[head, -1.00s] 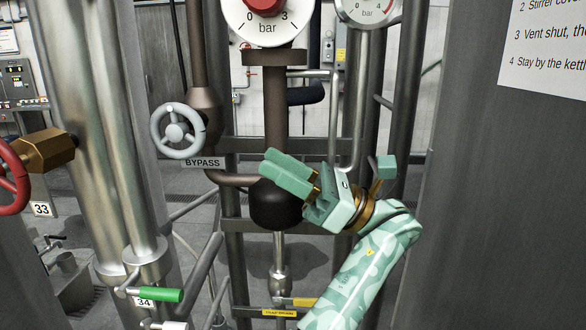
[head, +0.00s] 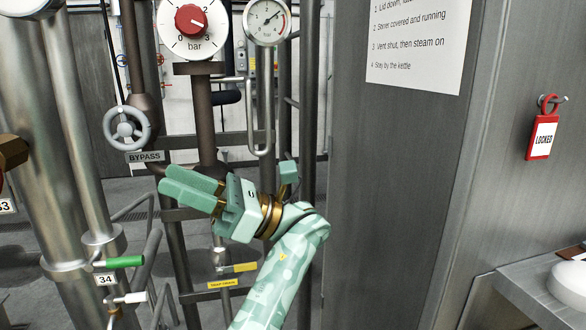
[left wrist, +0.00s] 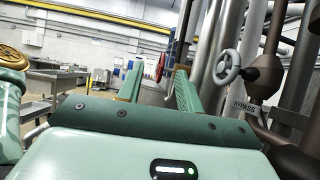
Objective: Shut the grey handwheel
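The grey handwheel (head: 126,129) is a spoked wheel on a brown pipe at the left of the head view, above a BYPASS label (head: 144,156). It also shows at the right of the left wrist view (left wrist: 226,70). My left gripper (head: 166,184) is below and to the right of the wheel in the head view, apart from it. In the left wrist view its two fingers (left wrist: 160,72) stand apart with nothing between them, and the wheel is to the right of them. My right gripper is not in view.
A red knob (head: 190,18) on a bar dial and a round gauge (head: 266,20) are above. A green-handled valve (head: 124,262) is lower left. Vertical pipes stand around the wheel. A red LOCKED tag (head: 541,138) hangs on the panel at right.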

